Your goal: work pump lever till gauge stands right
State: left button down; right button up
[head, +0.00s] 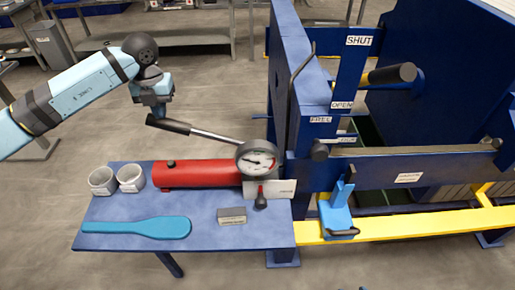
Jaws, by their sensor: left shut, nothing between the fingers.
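The pump lever (205,132) is a pale rod with a black grip (168,124) at its left end. It slants up to the left from near the gauge. The round white gauge (257,160) has a dark rim; its needle is too small to read exactly. The red pump body (195,174) lies on the blue table below the lever. My left gripper (159,113) is shut and empty, just above the lever's black grip. I cannot tell whether it touches the grip. My right gripper is not in view.
The blue side table (110,208) holds two white cups (116,179), a teal paddle (140,228) and a small grey block (232,216). The blue press frame (300,90) with SHUT and OPEN labels and a black-ended handle (392,74) stands to the right.

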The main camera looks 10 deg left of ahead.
pick_arm(q)
jog(key=shift+r, duration=0.1)
jog(key=shift+f+b, duration=0.4)
jog(key=shift+b, duration=0.05)
jog(key=f+b, duration=0.2)
jog(key=f, duration=0.1)
jog(key=a+f+b, duration=0.1)
jog(key=f+b, duration=0.1)
jog(key=f, duration=0.2)
jog(key=f+b, duration=0.3)
jog(key=shift+s+a+f, duration=0.2)
jog(key=shift+s+a, duration=0.05)
jog(key=shift+a, duration=0.05)
jog(key=r+p, duration=0.2)
jog(key=r, duration=0.1)
jog(key=d+r+p, duration=0.1)
jog(key=r+p, duration=0.1)
jog(key=r, duration=0.2)
jog(key=r+p, duration=0.3)
jog(key=r, duration=0.1)
jog(key=shift+w+d+r, duration=0.25)
jog(key=shift+d, duration=0.1)
jog(key=shift+f, duration=0.15)
